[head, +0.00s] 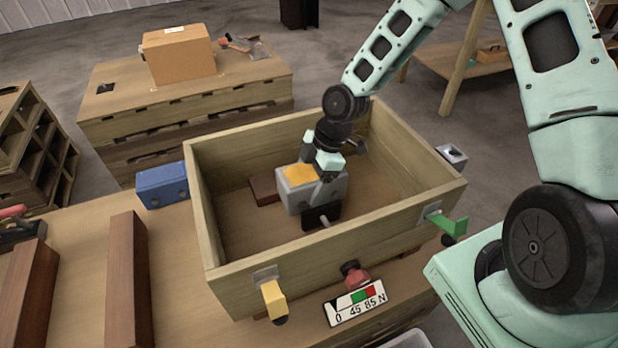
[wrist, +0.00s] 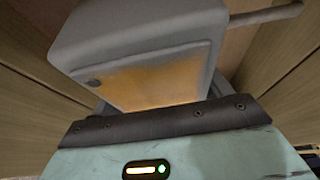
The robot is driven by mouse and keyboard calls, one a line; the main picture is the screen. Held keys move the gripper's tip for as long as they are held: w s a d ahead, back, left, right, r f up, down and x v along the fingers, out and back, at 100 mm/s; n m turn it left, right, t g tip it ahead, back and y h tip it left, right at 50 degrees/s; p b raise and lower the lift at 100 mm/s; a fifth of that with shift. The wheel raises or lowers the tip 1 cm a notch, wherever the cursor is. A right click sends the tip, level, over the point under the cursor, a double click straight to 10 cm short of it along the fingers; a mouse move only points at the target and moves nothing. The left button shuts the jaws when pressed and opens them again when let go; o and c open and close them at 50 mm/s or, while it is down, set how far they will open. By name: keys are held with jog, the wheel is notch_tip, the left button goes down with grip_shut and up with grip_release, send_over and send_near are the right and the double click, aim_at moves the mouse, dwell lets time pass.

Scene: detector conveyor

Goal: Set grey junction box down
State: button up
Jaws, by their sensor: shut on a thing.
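The grey junction box (head: 297,193) has an orange-yellow patch on its top face. It is inside the open wooden crate (head: 234,276), near the middle. My gripper (head: 325,190) reaches down into the crate and is shut on the box. In the wrist view the box (wrist: 140,38) fills the upper middle, with its orange patch facing the camera, close against my gripper (wrist: 160,110). The underside of the box is hidden, so I cannot tell whether it touches the crate floor.
A dark brown block (head: 265,190) lies in the crate beside the box. The crate walls stand close around my arm. A blue block (head: 162,185) is left of the crate, and yellow (head: 273,299) and green (head: 447,222) handles stick out from it. A scale label (head: 355,303) is in front.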

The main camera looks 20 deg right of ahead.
jog(key=shift+f, duration=0.1)
jog(key=o, duration=1.9)
jog(key=shift+c, duration=0.2)
jog(key=p+v, duration=0.2)
jog(key=v, duration=1)
jog(key=shift+r+p, duration=0.3)
jog(key=shift+r, duration=0.1)
jog(key=shift+s+a+r, duration=0.1)
jog(key=shift+s+r, duration=0.05)
jog(key=shift+r, duration=0.05)
jog(key=s+a+r+m+h, duration=0.1)
jog(key=s+a+r+m, duration=0.2)
jog(key=s, duration=0.5)
jog(key=s+a+r+m+h, duration=0.1)
jog(key=s+a+r+m, duration=0.3)
jog(key=s, duration=0.3)
jog(key=s+a+r+m+h, duration=0.1)
jog(key=s+a+r+m, duration=0.2)
jog(key=s, duration=0.5)
jog(key=shift+s+a+r+h, duration=0.25)
jog(key=shift+s+r+h, duration=0.15)
jog(key=shift+r, duration=0.2)
